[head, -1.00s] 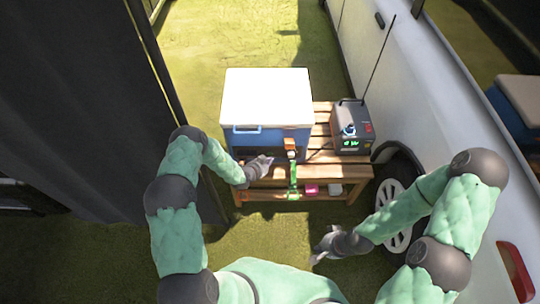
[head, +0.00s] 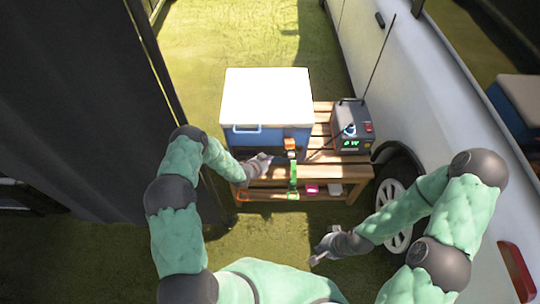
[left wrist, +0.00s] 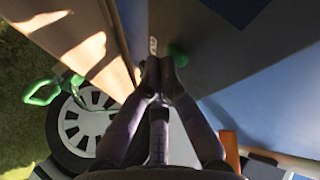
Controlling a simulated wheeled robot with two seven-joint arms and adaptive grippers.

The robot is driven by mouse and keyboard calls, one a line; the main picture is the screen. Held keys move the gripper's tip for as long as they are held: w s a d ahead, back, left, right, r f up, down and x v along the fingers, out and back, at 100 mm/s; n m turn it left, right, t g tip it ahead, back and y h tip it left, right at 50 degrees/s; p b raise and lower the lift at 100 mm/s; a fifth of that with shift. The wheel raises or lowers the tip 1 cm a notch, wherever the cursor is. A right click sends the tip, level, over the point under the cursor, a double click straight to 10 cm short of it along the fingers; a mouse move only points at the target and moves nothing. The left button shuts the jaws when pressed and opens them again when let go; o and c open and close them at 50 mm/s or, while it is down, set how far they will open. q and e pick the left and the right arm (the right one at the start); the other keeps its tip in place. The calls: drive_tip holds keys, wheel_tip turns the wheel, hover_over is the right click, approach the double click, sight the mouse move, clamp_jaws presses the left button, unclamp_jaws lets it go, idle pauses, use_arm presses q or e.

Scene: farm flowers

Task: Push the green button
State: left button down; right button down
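The green button (left wrist: 177,55) shows in the left wrist view as a small round green knob on a dark panel. In the head view I cannot make it out. My left gripper (head: 268,158) is in front of the lower front of the blue cooler box. In the left wrist view its two fingers (left wrist: 161,62) come together at the tips, empty, just beside the green button. Whether they touch it I cannot tell. My right gripper (head: 324,246) hangs low in front of the bench, away from the box; its fingers are too small to judge.
The blue cooler box (head: 272,137) with a white lid stands on a wooden bench (head: 323,170). A grey device (head: 352,128) with a lit green display and antenna stands to its right. A green strap (head: 293,176) hangs at the front. A white vehicle (head: 420,110) is at right.

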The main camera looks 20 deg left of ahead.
use_arm(q)
drive_tip(key=shift+w, duration=0.1)
idle(0.3)
drive_tip(key=shift+s, duration=0.2)
drive_tip(key=shift+s+d+p, duration=0.1)
drive_tip(key=shift+s+p, duration=0.2)
drive_tip(key=shift+s, duration=0.05)
drive_tip(key=s+d+p, duration=0.1)
drive_tip(key=s+p, duration=0.2)
drive_tip(key=s, duration=0.2)
drive_tip(key=shift+s+d, duration=0.35)
drive_tip(key=shift+s, duration=0.05)
idle(0.4)
